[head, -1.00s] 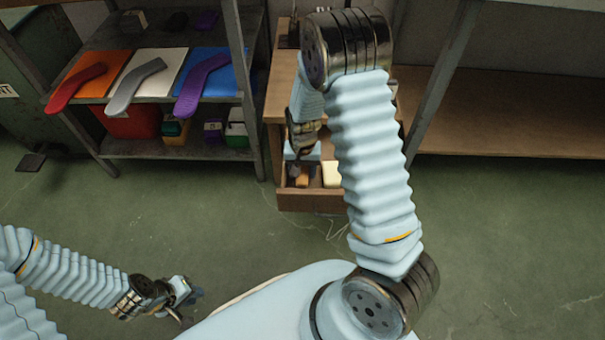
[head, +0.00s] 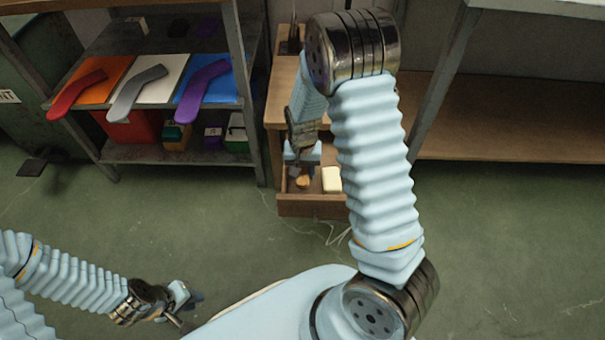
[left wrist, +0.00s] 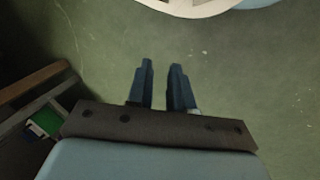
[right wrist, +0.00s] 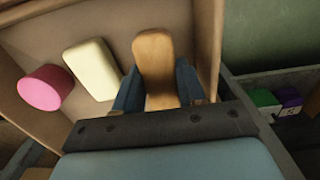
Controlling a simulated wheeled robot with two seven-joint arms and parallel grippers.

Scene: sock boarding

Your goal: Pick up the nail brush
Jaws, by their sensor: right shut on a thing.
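The nail brush, a tan wooden block with rounded ends (right wrist: 155,62), stands between the fingers of my right gripper (right wrist: 158,85) in the right wrist view. The fingers touch its sides and are shut on it. It is over or inside the open drawer (head: 312,206); its bristles are hidden and I cannot tell whether it is clear of the drawer floor. In the head view the brush (head: 303,182) shows small below the right gripper (head: 300,170). My left gripper (left wrist: 162,88) is open and empty above the green floor.
In the drawer, a cream block (right wrist: 91,69) and a pink round piece (right wrist: 45,88) lie beside the brush. Left of the drawer cabinet stands a metal shelf (head: 200,152) with red, grey and purple sock-shaped boards on top. Open floor lies in front.

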